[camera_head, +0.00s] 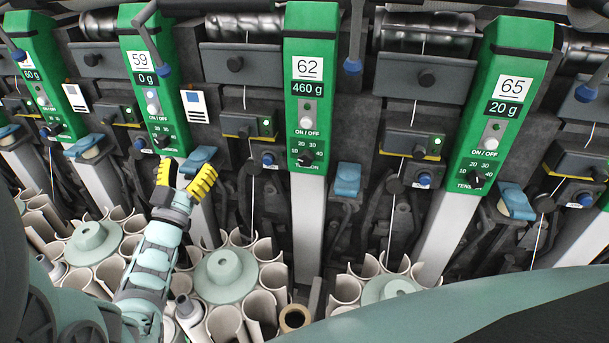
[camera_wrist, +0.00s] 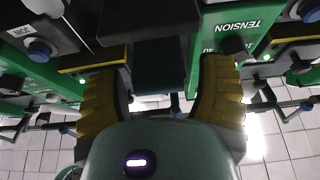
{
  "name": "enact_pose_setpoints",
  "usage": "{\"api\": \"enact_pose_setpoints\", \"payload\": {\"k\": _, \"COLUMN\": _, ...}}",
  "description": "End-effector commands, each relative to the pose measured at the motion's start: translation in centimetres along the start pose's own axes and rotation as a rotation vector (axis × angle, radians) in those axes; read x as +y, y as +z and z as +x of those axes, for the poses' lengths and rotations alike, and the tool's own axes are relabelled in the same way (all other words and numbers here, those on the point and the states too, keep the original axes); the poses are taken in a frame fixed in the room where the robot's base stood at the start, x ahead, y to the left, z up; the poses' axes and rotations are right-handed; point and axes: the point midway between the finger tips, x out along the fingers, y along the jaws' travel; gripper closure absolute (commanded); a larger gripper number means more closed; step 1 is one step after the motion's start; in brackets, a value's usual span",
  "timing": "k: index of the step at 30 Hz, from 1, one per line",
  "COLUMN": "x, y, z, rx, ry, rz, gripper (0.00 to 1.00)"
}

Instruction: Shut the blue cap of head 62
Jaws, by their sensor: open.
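Head 62 is a green panel (camera_head: 307,90) in the middle of the head view, with a 460 g display and a tension dial. A blue cap (camera_head: 347,180) sits just right of its lower end; I cannot tell whether it is open or shut. My gripper (camera_head: 185,178) has yellow-padded fingers, spread apart and empty, left of head 62. It is below head 59, close to that head's blue cap (camera_head: 197,158). In the wrist view, a dark blue block (camera_wrist: 160,72) shows beyond the spread fingers of my gripper (camera_wrist: 165,95), beside an upside-down TENSION label.
Head 59 (camera_head: 152,80) stands left and head 65 (camera_head: 505,100) right, with its own blue cap (camera_head: 516,202). Threads run down between the heads. Below are round holders (camera_head: 225,272) ringed with pale tubes. Small boxes with blue knobs (camera_head: 268,158) lie between the heads.

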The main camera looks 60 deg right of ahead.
Motion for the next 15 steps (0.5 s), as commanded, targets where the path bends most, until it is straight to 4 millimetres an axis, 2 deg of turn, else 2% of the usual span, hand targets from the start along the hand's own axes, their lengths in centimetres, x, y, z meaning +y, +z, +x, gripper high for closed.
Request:
{"api": "enact_pose_setpoints", "payload": {"k": 8, "x": 0.1, "y": -1.8, "z": 0.8, "rx": 0.001, "ry": 0.003, "rz": 0.002, "gripper": 0.32}}
{"api": "enact_pose_setpoints", "payload": {"k": 15, "x": 0.2, "y": -4.4, "z": 2.0, "rx": 0.006, "ry": 0.007, "rz": 0.001, "gripper": 0.32}}
